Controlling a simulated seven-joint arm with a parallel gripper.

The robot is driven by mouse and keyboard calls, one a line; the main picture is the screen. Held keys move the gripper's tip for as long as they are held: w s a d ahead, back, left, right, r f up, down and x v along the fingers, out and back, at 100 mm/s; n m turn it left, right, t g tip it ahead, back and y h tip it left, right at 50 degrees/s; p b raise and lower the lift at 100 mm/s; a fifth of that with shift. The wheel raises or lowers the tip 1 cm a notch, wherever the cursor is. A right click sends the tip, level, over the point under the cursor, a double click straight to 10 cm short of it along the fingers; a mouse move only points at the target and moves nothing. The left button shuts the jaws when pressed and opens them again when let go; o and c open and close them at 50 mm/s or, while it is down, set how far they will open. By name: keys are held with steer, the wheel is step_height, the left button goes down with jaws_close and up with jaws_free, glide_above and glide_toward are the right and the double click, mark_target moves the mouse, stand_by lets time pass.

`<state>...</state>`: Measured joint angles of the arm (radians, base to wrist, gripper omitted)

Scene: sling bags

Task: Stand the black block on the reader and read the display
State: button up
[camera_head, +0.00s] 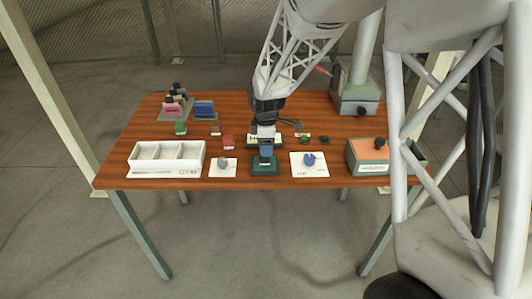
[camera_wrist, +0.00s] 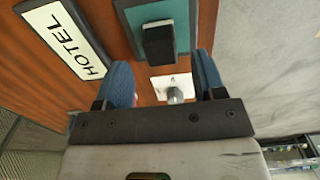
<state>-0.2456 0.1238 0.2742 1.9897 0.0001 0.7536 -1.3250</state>
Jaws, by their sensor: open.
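The black block (camera_wrist: 159,44) stands on the pale centre panel of the teal reader (camera_wrist: 181,14) in the wrist view. A white plate lettered HOTEL (camera_wrist: 66,38), which looks like the display, lies beside the reader. In the head view the reader (camera_head: 257,171) is at the table's front middle, and my gripper hides most of the block. My gripper (camera_head: 266,153) is over the reader, its fingers pointing down. In the wrist view my gripper (camera_wrist: 162,66) is open, with blue fingers apart and nothing held between them. The block appears just beyond the fingertips.
A white compartment tray (camera_head: 150,172) is at the front left. A card with a grey knob (camera_head: 222,167) and a card with a blue knob (camera_head: 309,160) flank the reader. An orange-topped box (camera_head: 367,153) is at right. Several coloured blocks stand at the back left.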

step_height(320, 180, up, 6)
stand_by(0.4)
steer(key=shift+d+r, duration=0.1)
stand_by(0.6)
steer(key=s+d+r+m+t, duration=0.1)
steer(key=s+d+r+m, duration=0.45)
steer(key=s, duration=0.35)
steer(key=s+d+r+m, duration=0.4)
steer(key=s+d+r, duration=0.15)
steer(key=s, duration=0.35)
steer(key=s+d+m, duration=0.3)
steer(key=s+m, duration=0.1)
steer(key=s, duration=0.5)
steer(key=s+d+r+m+t, duration=0.1)
steer(key=s+m, duration=0.3)
steer(key=s, duration=0.5)
steer(key=shift+s+d+r+m+t, duration=0.25)
steer(key=shift+d+m+t, duration=0.1)
steer(key=shift+d, duration=0.55)
